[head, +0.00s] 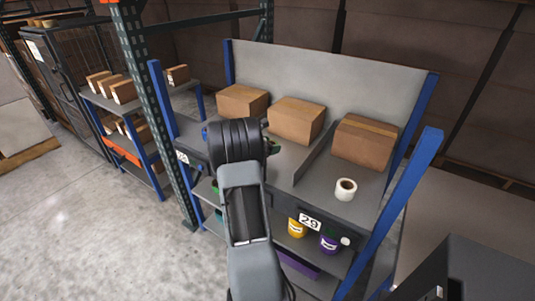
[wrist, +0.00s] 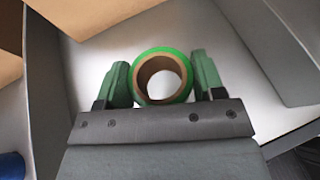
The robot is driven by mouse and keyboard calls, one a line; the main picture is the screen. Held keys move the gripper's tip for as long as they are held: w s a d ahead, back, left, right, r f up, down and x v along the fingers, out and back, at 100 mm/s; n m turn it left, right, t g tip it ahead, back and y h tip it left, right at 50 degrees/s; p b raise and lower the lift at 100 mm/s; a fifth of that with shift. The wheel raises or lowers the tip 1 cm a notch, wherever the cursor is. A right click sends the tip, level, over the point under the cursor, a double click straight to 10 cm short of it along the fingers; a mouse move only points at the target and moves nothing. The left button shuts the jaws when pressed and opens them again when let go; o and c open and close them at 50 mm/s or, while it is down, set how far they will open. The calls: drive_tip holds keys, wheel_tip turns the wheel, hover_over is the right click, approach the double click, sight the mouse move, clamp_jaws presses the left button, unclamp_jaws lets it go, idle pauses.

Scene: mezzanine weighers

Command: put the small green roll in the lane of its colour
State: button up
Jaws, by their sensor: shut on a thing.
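The small green roll (wrist: 187,75), a ring with a brown cardboard core, sits between the two green fingers of my gripper (wrist: 162,82) in the wrist view. The fingers are shut on its sides, and its open core faces the camera. In the head view my arm's dark wrist hides most of my gripper and the roll, over the left part of the grey shelf deck (head: 290,158). A bare grey lane floor shows around the roll in the wrist view. I cannot tell whether the roll touches the deck.
A raised divider (head: 314,152) splits the deck, and a wall stands right of the roll in the wrist view (wrist: 262,40). Cartons (head: 297,120) stand at the back. A white roll (head: 345,189) stands in the right lane.

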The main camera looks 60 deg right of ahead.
sight(268, 159)
drive_tip(key=shift+w+d+f, duration=0.15)
drive_tip(key=shift+w+f, duration=0.25)
drive_tip(key=shift+f, duration=0.15)
drive_tip(key=shift+w+d+f, duration=0.15)
drive_tip(key=shift+w+f, duration=0.2)
drive_tip(key=shift+f, duration=1.55)
drive_tip(key=shift+f, duration=0.2)
drive_tip(key=o, duration=0.9)
drive_tip(key=shift+o, duration=0.2)
drive_tip(key=shift+r, duration=0.1)
